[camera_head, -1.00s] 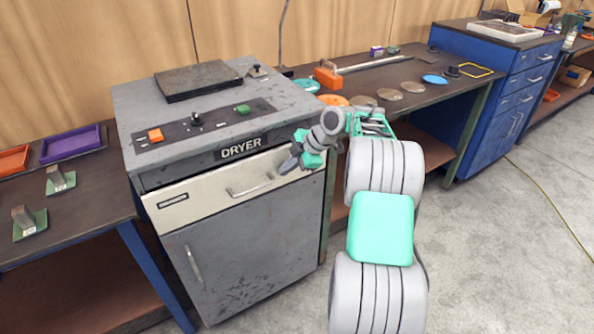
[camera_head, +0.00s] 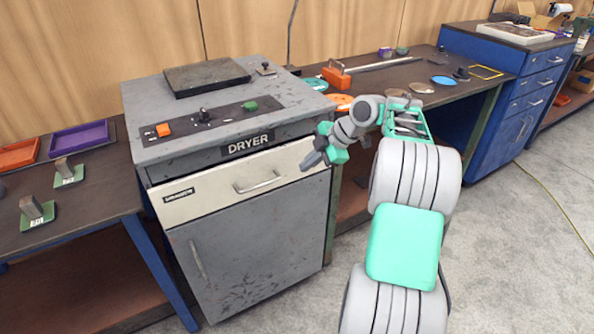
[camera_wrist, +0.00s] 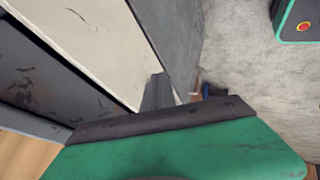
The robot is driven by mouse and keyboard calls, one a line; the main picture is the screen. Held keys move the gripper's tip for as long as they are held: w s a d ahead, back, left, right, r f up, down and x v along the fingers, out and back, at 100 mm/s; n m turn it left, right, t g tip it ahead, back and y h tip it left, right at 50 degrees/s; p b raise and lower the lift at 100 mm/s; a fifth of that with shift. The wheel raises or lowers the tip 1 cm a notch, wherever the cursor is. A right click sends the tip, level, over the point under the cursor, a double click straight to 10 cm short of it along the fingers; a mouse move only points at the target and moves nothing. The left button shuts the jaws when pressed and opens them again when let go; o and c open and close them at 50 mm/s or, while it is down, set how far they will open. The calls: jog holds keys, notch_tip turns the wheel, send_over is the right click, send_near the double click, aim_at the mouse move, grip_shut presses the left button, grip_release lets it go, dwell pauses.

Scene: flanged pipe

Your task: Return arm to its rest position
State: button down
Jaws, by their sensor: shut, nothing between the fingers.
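My gripper (camera_head: 313,160) is shut and empty in the head view. It hangs in front of the upper right part of the dryer (camera_head: 250,255), close to the right end of the cream drawer front (camera_head: 222,194). I cannot tell from the head view whether it touches the dryer. My arm (camera_head: 405,240) reaches up from the bottom right and bends left to the gripper. In the wrist view the gripper's fingers (camera_wrist: 157,92) are together, with the cream panel (camera_wrist: 98,35) beside them on the left.
The dryer's top holds a dark plate (camera_head: 207,76) and a panel with orange and green buttons. A workbench (camera_head: 405,72) with discs and an orange-handled tool runs to the right. A left table (camera_head: 100,195) holds trays. Grey floor (camera_head: 510,250) is open at the right.

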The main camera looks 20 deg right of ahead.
jog(key=v, duration=0.5)
jog(key=s+a+r+m+g+h+p, duration=0.1)
jog(key=s+a+r+m+p, duration=0.35)
jog(key=a, duration=0.45)
jog(key=s+a+r+m+h+p, duration=0.1)
jog(key=s+a+r+m+p, duration=0.3)
jog(key=a, duration=0.5)
jog(key=s+a+f+m+h+p, duration=0.1)
jog(key=s+m, duration=0.3)
jog(key=s, duration=0.3)
jog(key=s+a+f+m+g+h+p, duration=0.1)
jog(key=s+f+m+h+p, duration=0.1)
jog(key=s+m, duration=0.3)
jog(key=shift+s+a, duration=0.3)
jog(key=shift+s, duration=0.65)
